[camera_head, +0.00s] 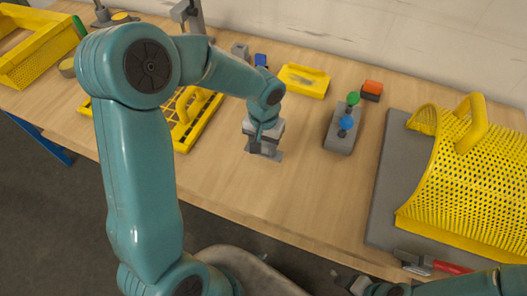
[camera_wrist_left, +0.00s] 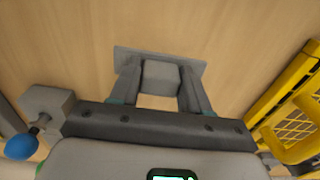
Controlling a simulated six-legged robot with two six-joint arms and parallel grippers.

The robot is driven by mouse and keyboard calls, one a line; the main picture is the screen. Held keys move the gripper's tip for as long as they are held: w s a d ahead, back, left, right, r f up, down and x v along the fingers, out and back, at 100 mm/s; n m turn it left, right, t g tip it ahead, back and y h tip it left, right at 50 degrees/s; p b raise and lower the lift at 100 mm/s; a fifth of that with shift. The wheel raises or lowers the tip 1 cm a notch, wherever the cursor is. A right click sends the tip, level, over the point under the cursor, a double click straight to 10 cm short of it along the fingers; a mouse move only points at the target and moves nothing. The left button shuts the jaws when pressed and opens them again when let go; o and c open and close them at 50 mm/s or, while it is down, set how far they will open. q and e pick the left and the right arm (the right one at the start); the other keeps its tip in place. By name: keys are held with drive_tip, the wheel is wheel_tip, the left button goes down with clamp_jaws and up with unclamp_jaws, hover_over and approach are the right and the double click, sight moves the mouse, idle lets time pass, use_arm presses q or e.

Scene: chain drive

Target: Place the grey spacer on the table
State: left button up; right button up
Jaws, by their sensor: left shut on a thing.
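The grey spacer (camera_head: 275,156) is a flat plate with a raised block, at or just above the bare wood near the middle of the table (camera_head: 285,200). I cannot tell whether it touches the wood. My left gripper (camera_head: 264,147) points down and is shut on the spacer. In the left wrist view the two fingers stand on either side of the spacer's block (camera_wrist_left: 162,75), with the plate showing beyond it. My right gripper (camera_head: 365,287) is partly in view at the bottom edge; its jaws are not clear.
Left of the spacer lies a yellow mesh panel with a handle (camera_head: 183,118). To the right stand a grey block with blue and green knobs (camera_head: 341,138) and a large yellow mesh guard (camera_head: 470,175) on a grey plate. A yellow tray (camera_head: 304,81) is behind. Bare wood surrounds the spacer.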

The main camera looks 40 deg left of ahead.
sight(263, 154)
use_arm(q)
wheel_tip(263, 154, down, 4)
drive_tip(key=shift+f, duration=0.1)
drive_tip(key=shift+f+b, duration=0.15)
drive_tip(key=shift+b, duration=0.2)
drive_tip(key=o, duration=1.1)
drive_tip(key=shift+o, duration=0.2)
